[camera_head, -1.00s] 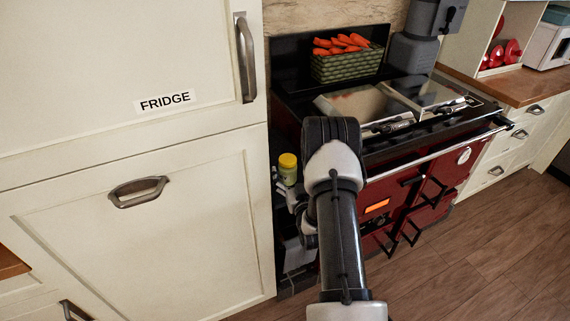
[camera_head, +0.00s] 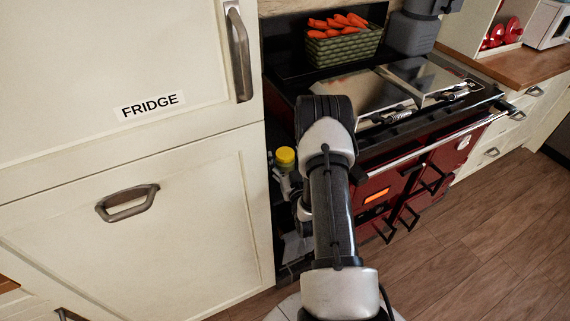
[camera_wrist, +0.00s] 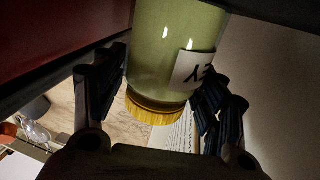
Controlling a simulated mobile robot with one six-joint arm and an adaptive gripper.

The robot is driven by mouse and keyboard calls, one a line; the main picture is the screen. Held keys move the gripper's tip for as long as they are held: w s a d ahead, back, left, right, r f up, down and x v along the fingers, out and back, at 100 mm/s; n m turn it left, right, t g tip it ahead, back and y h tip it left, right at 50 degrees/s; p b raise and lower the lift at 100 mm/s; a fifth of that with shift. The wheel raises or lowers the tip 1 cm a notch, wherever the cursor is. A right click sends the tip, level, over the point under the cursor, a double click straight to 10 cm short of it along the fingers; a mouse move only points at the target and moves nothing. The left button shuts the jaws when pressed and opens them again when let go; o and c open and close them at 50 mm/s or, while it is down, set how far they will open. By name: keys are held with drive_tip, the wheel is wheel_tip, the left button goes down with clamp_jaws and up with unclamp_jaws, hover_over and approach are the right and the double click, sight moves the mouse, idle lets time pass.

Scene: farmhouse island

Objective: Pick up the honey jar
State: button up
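The honey jar (camera_wrist: 172,45) fills the top middle of the wrist view. It is greenish and clear, with a yellow lid (camera_wrist: 153,108) and a white label partly reading "EY". It appears upside down in that picture. My gripper (camera_wrist: 165,88) has its dark fingers against both sides of the jar near the lid, shut on it. In the head view the yellow-lidded jar (camera_head: 285,161) shows in the narrow gap between fridge and stove. There my arm hides most of the gripper, and I cannot see the jar's base.
The cream fridge (camera_head: 90,150) stands close on the left. The red stove (camera_head: 420,165) is close on the right, with a basket of carrots (camera_head: 342,47) at its back. A wooden counter (camera_head: 510,75) lies beyond. The wooden floor (camera_head: 480,220) at the right is clear.

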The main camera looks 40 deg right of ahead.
drive_tip(key=shift+w, duration=0.1)
drive_tip(key=c, duration=1)
drive_tip(key=shift+r, duration=0.1)
wheel_tip(320, 180, up, 20)
drive_tip(key=p, duration=0.6)
idle(0.5)
